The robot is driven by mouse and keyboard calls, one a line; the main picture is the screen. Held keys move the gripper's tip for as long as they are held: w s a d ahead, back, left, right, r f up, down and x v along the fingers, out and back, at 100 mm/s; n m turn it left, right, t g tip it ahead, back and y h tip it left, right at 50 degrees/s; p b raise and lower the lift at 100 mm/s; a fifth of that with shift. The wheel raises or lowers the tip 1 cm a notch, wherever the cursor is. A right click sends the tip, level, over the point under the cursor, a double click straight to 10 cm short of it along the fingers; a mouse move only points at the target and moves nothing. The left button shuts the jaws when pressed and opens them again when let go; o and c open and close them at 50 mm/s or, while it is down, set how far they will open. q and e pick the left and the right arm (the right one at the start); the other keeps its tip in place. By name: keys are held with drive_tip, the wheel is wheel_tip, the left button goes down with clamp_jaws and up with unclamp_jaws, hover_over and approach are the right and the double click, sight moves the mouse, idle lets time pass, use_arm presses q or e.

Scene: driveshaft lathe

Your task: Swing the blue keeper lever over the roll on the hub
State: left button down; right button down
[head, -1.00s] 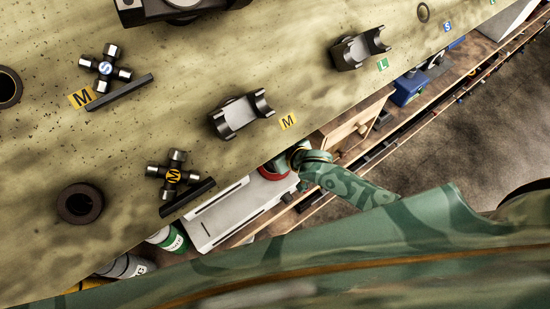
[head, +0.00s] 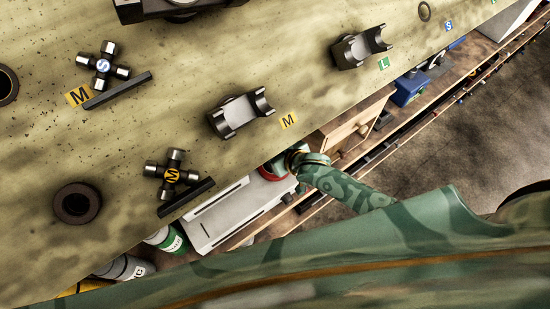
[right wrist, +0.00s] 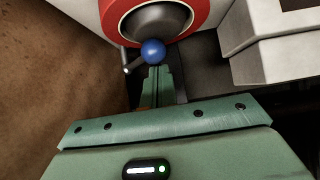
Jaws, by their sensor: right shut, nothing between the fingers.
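In the right wrist view the blue ball end of the keeper lever (right wrist: 153,52) sits in front of the lower edge of a red ring with a dark grey rounded centre (right wrist: 155,22), which looks like the hub. A thin metal rod shows left of the ball. My right gripper (right wrist: 155,72) is shut and empty, its fingertips just below the ball in the picture; I cannot tell whether they touch. In the head view part of the red ring (head: 271,174) shows by my right wrist, and the fingers are hidden. The roll cannot be made out. My left gripper is not in view.
A speckled bench (head: 150,130) carries cross joints (head: 172,175), dark cradles (head: 240,114) and a dark ring (head: 77,203). A pale grey machine body (head: 225,215) stands beside the red ring. A wooden drawer box (head: 355,125) is close to my right arm.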

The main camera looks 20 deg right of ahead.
drive_tip(key=shift+w+a+p, duration=0.3)
drive_tip(key=shift+a+p, duration=0.25)
idle(1.1)
wheel_tip(320, 180, up, 3)
drive_tip(key=p, duration=0.3)
drive_tip(key=shift+r, duration=1)
